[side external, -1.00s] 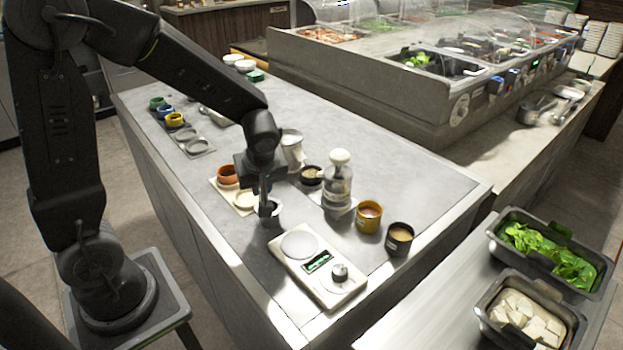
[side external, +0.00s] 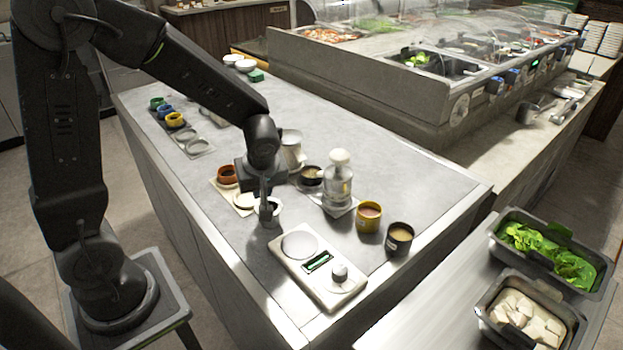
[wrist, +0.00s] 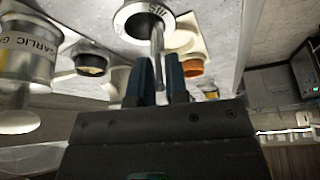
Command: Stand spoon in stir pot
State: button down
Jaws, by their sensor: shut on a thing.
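The stir pot is a small pale round pot with a wide lettered rim (wrist: 129,24) and a dark opening; in the side view its rim (side external: 277,205) shows just behind my fingers. The spoon's thin grey handle (wrist: 157,45) runs from the pot's opening to between my fingers in the wrist view. My gripper (wrist: 162,85) is shut on the handle, and it also shows at the pot in the side view (side external: 265,207). The spoon's lower end is hidden in the pot; whether it touches the bottom I cannot tell.
A scale (side external: 320,280) lies in front of the pot. An orange-brown cup (side external: 227,175) is at the left. A labelled garlic container (wrist: 28,55) shows in the wrist view.

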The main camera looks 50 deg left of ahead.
jog(key=shift+c, duration=2.1)
grip_release()
jog(key=shift+r, duration=4.5)
jog(key=s+d+r+m+t+h, duration=0.4)
jog(key=s+d+r+m, duration=0.2)
jog(key=s+d+m, duration=0.3)
jog(key=s+m, duration=0.3)
jog(key=m, duration=0.2)
jog(key=shift+s, duration=0.2)
